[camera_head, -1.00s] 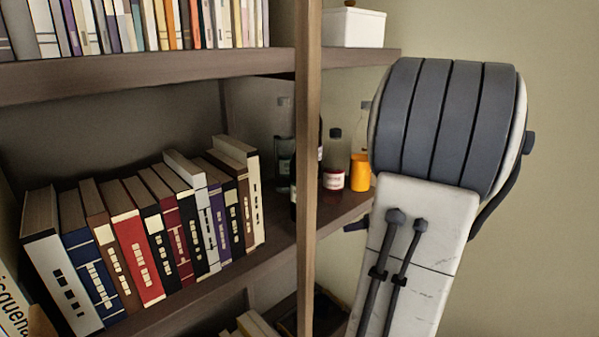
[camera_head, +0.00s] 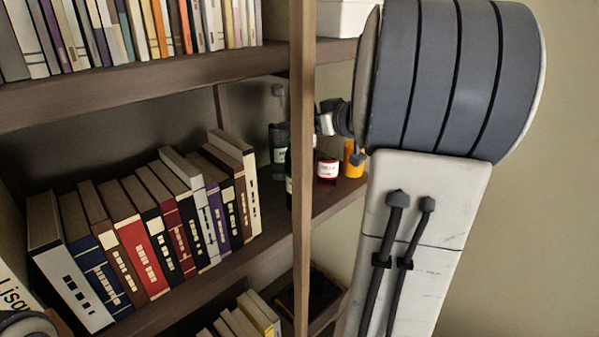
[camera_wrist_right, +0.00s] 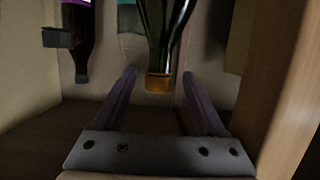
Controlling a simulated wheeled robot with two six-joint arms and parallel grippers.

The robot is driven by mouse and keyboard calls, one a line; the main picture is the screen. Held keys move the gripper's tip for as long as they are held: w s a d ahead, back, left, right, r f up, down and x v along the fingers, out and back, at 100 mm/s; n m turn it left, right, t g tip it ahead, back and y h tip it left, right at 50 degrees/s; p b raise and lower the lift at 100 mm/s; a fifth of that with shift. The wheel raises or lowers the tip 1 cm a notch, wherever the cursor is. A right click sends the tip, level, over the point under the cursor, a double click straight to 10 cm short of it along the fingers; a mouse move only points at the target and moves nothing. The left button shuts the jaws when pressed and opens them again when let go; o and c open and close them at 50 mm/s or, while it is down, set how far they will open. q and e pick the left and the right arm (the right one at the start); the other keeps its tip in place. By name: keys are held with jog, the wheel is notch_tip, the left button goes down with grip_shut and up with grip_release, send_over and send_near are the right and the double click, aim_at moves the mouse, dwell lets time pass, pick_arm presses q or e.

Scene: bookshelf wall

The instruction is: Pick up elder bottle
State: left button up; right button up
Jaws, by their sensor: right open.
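Several bottles stand on the middle shelf behind the wooden post in the head view: a dark green one (camera_head: 279,155), a red one with a white label (camera_head: 327,168) and an orange one (camera_head: 352,160). I cannot read which label says elder. My right gripper (camera_head: 328,118) reaches in above them, partly hidden by the post and my arm. In the right wrist view, my open right gripper (camera_wrist_right: 158,76) has a dark green bottle (camera_wrist_right: 164,30) with an orange cap between and beyond its fingertips. Its neck points down in that picture.
The upright post (camera_head: 303,200) stands close to the bottles; a wooden edge (camera_wrist_right: 285,90) runs along the right in the wrist view. Another dark bottle (camera_wrist_right: 80,50) with a purple label is at left. Books (camera_head: 150,230) fill the shelf's left part.

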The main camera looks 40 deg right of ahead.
jog(key=x, duration=0.4)
jog(key=shift+w+d, duration=0.1)
jog(key=shift+w, duration=0.05)
grip_shut()
dwell(0.8)
jog(key=shift+r, duration=0.15)
